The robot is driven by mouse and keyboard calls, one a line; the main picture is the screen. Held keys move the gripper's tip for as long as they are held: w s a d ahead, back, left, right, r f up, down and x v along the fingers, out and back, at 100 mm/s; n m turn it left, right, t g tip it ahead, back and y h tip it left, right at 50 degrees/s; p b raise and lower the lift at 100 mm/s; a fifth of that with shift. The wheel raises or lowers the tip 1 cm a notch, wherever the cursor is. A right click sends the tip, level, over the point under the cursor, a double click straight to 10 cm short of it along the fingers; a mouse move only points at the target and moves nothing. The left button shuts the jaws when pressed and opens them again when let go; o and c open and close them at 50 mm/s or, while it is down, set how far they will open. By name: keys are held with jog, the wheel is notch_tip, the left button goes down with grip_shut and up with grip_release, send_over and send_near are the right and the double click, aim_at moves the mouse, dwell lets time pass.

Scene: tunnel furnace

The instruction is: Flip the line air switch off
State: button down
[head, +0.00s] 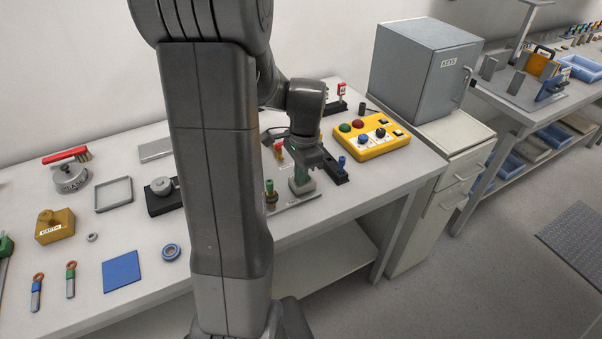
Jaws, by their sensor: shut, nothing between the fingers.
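A yellow control box (367,135) sits on the right part of the bench. Its top carries a green button, a red button, blue knobs and small black switches. Their labels are too small to read, so I cannot tell which one is the line air switch or how it is set. My gripper (312,160) is left of the yellow box, low over a fixture with a grey-green block (301,180). It is shut and empty, apart from the box. My arm hides part of the bench behind it.
A blue-topped post (341,163) stands close right of my gripper. A small red-and-white tagged device (341,90) is behind. The grey KEEP-like labelled cabinet (423,70) stands right of the box. Brush, weights, frame and blue pad (122,271) lie at left.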

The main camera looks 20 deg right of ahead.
jog(key=shift+w+d+r+p, duration=0.15)
jog(key=shift+d+p, duration=0.25)
jog(key=shift+d, duration=0.5)
notch_tip(320, 180, up, 14)
jog(key=a+p, duration=0.2)
jog(key=shift+p, duration=0.4)
